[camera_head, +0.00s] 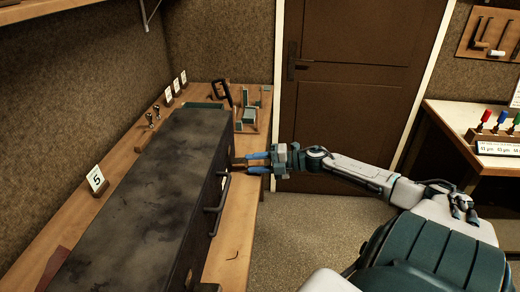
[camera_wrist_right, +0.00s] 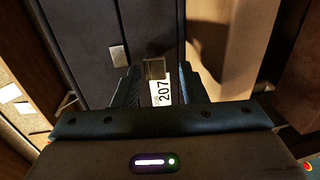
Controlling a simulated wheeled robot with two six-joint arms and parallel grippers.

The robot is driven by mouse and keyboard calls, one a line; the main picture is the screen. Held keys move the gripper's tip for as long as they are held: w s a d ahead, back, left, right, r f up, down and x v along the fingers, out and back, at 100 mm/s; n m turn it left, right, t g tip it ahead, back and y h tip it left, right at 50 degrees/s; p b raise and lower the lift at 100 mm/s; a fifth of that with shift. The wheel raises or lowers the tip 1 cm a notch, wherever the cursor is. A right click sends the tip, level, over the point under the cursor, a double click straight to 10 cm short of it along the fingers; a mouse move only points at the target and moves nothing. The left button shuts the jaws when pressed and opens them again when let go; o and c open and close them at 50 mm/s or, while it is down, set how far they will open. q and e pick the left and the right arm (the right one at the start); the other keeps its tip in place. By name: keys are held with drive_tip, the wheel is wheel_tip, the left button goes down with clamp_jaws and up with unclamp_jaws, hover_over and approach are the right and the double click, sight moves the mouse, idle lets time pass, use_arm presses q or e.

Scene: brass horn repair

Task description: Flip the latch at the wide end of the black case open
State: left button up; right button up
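The long black case (camera_head: 135,190) lies closed on the wooden bench, its dark side also showing in the right wrist view (camera_wrist_right: 85,40). A black handle (camera_head: 217,207) stands out from its right side. My right gripper (camera_head: 240,165) is at the far part of that side, fingers pointing left at it. In the right wrist view its fingers (camera_wrist_right: 158,88) are apart. A small brownish block (camera_wrist_right: 154,68) and a white tag reading 207 (camera_wrist_right: 161,93) show between them; contact cannot be told. A small silver plate, perhaps a latch (camera_wrist_right: 118,56), sits left of the fingers. My left gripper is out of view.
A number 5 card (camera_head: 97,180) and several other cards stand along the bench's wall side. Small tools and a clamp-like piece (camera_head: 222,94) are beyond the case. A door (camera_head: 355,80) is behind my arm. A side table (camera_head: 480,125) stands at right.

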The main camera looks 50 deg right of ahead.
drive_tip(key=shift+s+d+r, duration=0.1)
drive_tip(key=shift+s+d, duration=0.2)
drive_tip(key=shift+s, duration=0.1)
drive_tip(key=p+v, duration=0.5)
drive_tip(key=v, duration=0.4)
drive_tip(key=shift+s+d, duration=0.25)
drive_tip(key=shift+s, duration=0.05)
